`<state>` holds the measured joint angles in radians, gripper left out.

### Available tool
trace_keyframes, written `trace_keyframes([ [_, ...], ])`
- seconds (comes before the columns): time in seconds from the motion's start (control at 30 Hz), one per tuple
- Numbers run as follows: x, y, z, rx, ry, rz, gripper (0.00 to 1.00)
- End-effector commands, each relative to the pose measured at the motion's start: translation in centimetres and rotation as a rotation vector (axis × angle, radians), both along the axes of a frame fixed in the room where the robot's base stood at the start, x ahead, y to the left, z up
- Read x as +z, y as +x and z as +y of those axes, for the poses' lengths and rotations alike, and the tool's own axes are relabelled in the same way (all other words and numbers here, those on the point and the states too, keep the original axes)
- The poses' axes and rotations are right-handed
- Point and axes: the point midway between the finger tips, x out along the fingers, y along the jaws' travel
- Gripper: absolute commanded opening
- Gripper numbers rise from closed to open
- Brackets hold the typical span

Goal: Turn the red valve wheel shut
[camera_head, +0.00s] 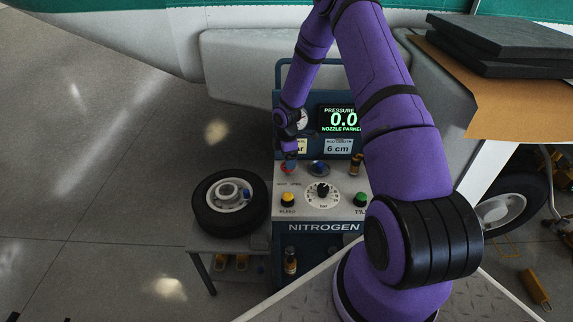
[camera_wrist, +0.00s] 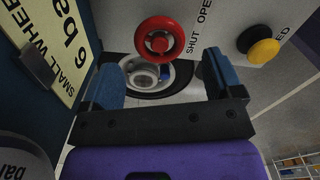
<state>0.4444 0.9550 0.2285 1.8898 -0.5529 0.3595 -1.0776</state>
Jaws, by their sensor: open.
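The red valve wheel (camera_wrist: 160,38) shows in the wrist view on the pale panel of the nitrogen cart, beside the words SHUT and OPEN. My gripper (camera_wrist: 162,68) is open, with its two blue fingers apart and nothing held between them. The wheel lies beyond the fingertips in that view, roughly between them; I see no contact. In the head view my gripper (camera_head: 289,160) hangs over the left part of the cart's panel (camera_head: 310,210) and mostly hides the wheel, of which only a little red (camera_head: 284,168) shows.
The panel also carries a yellow button (camera_head: 288,199), a black dial (camera_head: 322,193), a green button (camera_head: 361,199) and a blue knob (camera_head: 318,168). The display (camera_head: 342,118) reads 0.0. A small wheel with tyre (camera_head: 206,212) lies on a stand left of the cart.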

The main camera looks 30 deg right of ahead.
Motion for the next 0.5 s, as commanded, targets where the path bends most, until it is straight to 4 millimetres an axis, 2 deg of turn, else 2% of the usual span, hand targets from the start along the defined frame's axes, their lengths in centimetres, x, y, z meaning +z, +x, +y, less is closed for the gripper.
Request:
trace_keyframes([
  [0.03, -0.9, 0.0, 0.0, 0.001, 0.000, 0.002, 0.86],
  [0.2, -2.8, -0.1, 0.0, 0.001, 0.000, 0.002, 0.86],
  [0.5, -3.7, 0.0, 0.0, 0.000, 0.000, -0.001, 0.86],
])
